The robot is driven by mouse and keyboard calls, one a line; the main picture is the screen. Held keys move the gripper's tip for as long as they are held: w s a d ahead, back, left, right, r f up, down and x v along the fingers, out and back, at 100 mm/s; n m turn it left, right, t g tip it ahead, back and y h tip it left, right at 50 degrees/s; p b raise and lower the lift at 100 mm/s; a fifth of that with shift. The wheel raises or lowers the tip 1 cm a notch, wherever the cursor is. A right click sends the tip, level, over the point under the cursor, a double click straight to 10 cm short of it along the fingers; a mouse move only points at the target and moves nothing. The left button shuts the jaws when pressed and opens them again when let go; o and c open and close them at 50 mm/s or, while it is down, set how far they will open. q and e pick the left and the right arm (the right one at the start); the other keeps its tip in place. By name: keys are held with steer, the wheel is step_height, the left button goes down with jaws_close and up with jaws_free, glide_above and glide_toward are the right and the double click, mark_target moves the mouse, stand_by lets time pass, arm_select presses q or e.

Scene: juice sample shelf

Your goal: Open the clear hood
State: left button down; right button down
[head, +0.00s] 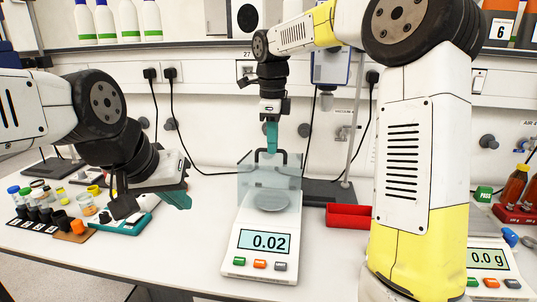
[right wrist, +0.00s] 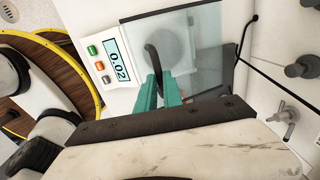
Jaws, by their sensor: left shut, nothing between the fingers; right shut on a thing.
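The clear hood (head: 288,180) is a see-through box over the round pan (head: 272,201) of the white balance (head: 239,232), whose display reads 0.02. A dark handle (head: 256,157) stands on the hood's top. My right gripper (head: 271,148) comes down from above with its green fingers shut on this handle. In the right wrist view, the green fingers (right wrist: 167,97) meet the dark curved handle (right wrist: 152,58) in front of the clear pane (right wrist: 205,50). I cannot tell whether the hood is raised at all. My left gripper (head: 176,198) is shut and empty, left of the balance.
Several small jars (head: 86,204) and a teal tray (head: 127,223) lie at the left under my left arm. A red bin (head: 348,216) and a stand with a dark base (head: 322,192) are right of the balance. A second scale (head: 491,258) stands far right.

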steer(key=w, duration=0.2)
steer(key=w+d+r, duration=0.1)
steer(key=w, duration=0.1)
steer(key=w+r, duration=0.1)
steer(key=w, duration=0.1)
steer(key=shift+w+d, duration=0.15)
steer(key=shift+w, duration=0.2)
steer(key=c, duration=1.5)
jaws_free()
steer(key=r, duration=0.7)
steer(key=shift+s+r, duration=0.25)
steer(key=shift+r, duration=0.15)
steer(key=shift+s, duration=0.1)
